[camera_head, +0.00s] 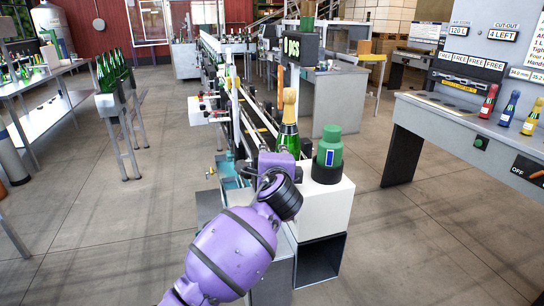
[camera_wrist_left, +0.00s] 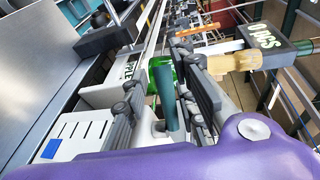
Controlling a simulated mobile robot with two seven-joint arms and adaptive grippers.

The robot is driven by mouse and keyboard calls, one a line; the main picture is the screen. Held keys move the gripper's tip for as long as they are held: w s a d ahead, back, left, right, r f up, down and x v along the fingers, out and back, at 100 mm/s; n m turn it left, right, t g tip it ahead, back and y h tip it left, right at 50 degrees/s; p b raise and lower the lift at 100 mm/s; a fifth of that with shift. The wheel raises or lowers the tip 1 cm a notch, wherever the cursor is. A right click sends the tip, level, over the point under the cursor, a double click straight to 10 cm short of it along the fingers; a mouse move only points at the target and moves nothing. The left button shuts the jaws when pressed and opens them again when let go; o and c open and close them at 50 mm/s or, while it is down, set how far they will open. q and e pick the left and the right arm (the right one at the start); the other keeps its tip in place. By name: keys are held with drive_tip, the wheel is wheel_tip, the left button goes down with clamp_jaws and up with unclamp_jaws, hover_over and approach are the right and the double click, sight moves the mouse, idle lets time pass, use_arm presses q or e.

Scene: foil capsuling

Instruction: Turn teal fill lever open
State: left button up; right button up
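The teal lever (camera_wrist_left: 168,105) stands between the two fingers of my left gripper (camera_wrist_left: 158,72) in the left wrist view. The gripper is open, and gaps seem to show on both sides of the lever. In the head view my left arm reaches to the front end of the bottling line, where its purple wrist (camera_head: 278,168) hides the fingers and the lever. A green bottle with gold foil (camera_head: 289,112) stands just behind the wrist. The foil also shows in the left wrist view (camera_wrist_left: 222,64). My right gripper is in neither view.
A green capped piece (camera_head: 329,150) stands on a white housing (camera_head: 338,198) right of my wrist. A grey bench (camera_head: 455,108) with small red, blue and yellow bottles is at the right. Green bottles (camera_head: 112,70) stand on a rack at the left. The floor between is clear.

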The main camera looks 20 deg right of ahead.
use_arm(q)
drive_tip(key=shift+s+r, duration=0.1)
drive_tip(key=shift+r, duration=0.1)
drive_tip(key=v, duration=1.1)
drive_tip(key=shift+s+a, duration=0.15)
drive_tip(key=shift+s, duration=0.25)
drive_tip(key=shift+o, duration=0.2)
